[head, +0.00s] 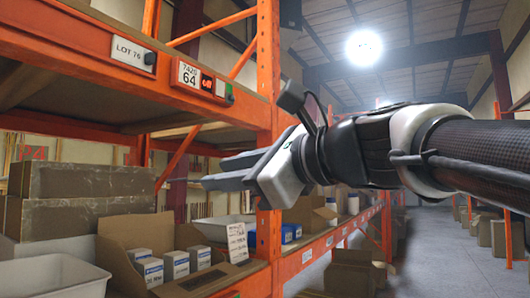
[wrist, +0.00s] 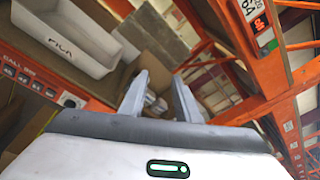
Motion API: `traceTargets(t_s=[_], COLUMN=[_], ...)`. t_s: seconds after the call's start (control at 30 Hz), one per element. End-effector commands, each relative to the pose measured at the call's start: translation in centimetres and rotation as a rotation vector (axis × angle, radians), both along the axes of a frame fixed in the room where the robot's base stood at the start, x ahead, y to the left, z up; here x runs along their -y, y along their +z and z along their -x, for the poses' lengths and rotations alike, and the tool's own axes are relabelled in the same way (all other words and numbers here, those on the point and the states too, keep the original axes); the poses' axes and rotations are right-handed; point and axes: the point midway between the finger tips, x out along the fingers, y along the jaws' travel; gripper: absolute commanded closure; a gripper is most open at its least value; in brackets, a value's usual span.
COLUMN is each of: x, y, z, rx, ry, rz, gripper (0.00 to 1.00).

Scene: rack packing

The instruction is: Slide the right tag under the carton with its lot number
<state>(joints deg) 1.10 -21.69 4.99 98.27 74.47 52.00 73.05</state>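A white tag reading LOT 76 (head: 133,52) is on the orange upper beam. To its right is a label holder reading 7420 64 (head: 203,80) with a small red display. A white paper tag with small, unreadable print (head: 237,242) stands at the right front of an open brown carton (head: 110,234) holding several small white-and-blue boxes (head: 175,264). My gripper (head: 213,173) is in front of the rack, above that carton in the picture. No lot number is readable on any carton.
Long brown cartons (head: 85,181) are stacked at the left, behind a white bin (head: 55,277). An orange upright (head: 268,130) stands close behind my gripper. Another white bin (head: 222,226) is behind the paper tag.

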Motion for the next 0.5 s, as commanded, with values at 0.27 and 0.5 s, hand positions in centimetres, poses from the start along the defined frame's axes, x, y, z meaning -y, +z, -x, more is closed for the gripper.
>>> traceTargets(t_s=[0.27,0.5], x=[-1.6,-2.8], y=[14.7,17.0], z=[1.3,1.0], rx=[-0.283,-0.321], ry=[0.227,0.266], rz=[-0.686,-0.751], gripper=[0.7,0.7])
